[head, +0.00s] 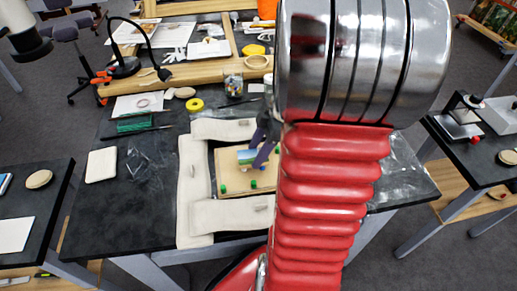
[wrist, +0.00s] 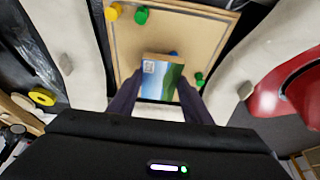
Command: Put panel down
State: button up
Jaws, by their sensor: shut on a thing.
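The panel (head: 246,156) is a small piece with a blue, white and green painted landscape. It also shows in the wrist view (wrist: 162,78), with a bare tan edge and a small printed square label. My gripper (head: 262,153) is shut on it, one dark finger at each side in the wrist view (wrist: 159,95). The panel is over a light wooden board (head: 232,184) with green, yellow and blue knobs. I cannot tell whether the panel touches the board. My arm hides the board's right side in the head view.
Cream padded cushions (head: 192,196) lie around the board on a dark table (head: 132,205). A white block (head: 101,165), a clear crumpled sheet, a yellow ring (head: 194,104) and a jar (head: 233,84) lie nearby. Wooden beams and a black lamp stand behind. The table's front left is clear.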

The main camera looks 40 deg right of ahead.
jog(key=shift+f, duration=0.1)
jog(key=o, duration=1)
jog(key=shift+o, duration=0.2)
jog(key=shift+r, duration=0.6)
jog(key=v, duration=1.2)
